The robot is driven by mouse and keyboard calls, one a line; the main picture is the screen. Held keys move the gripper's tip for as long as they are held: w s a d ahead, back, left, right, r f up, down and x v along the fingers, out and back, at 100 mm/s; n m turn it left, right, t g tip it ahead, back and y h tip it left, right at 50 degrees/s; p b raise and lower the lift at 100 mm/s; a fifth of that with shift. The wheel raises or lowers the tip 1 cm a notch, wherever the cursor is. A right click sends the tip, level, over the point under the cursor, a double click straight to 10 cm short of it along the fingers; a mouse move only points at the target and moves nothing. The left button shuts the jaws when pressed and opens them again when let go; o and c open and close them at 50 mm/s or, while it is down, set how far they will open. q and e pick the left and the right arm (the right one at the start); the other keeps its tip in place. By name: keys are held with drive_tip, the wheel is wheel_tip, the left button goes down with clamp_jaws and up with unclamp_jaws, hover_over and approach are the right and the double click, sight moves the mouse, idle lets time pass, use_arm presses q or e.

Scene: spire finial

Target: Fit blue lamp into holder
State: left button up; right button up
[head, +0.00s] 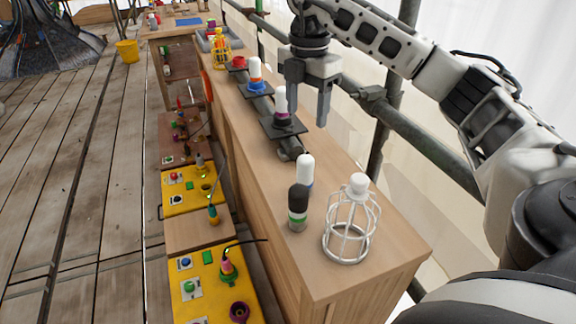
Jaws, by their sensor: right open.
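A white-topped lamp (305,170) with some blue low on its side stands upright on the wooden counter, partly hidden by a dark lamp (297,205) with green and white bands. Holders sit on dark plates in a row farther back. The red holder (238,62) looks empty. The blue holder (257,86) has a white and orange lamp (255,70) in it. The nearest, dark purple holder (283,121) has a white lamp (280,100) in it. My right gripper (308,112) is open, fingers down, just right of that lamp. My left gripper is out of view.
A white wire cage (350,228) stands at the counter's near end. A yellow cage (220,48) is at the far end. Yellow panels (205,285) with buttons and sockets lie lower left. Scaffold poles run along the counter's right side.

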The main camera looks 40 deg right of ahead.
sight(305, 168)
drive_tip(key=f, duration=0.9)
drive_tip(key=shift+s+f, duration=0.15)
drive_tip(key=shift+s, duration=0.25)
drive_tip(key=shift+w+f+p, duration=0.1)
drive_tip(key=shift+f+p, duration=0.55)
drive_tip(key=shift+f, duration=2.25)
drive_tip(key=c, duration=1.1)
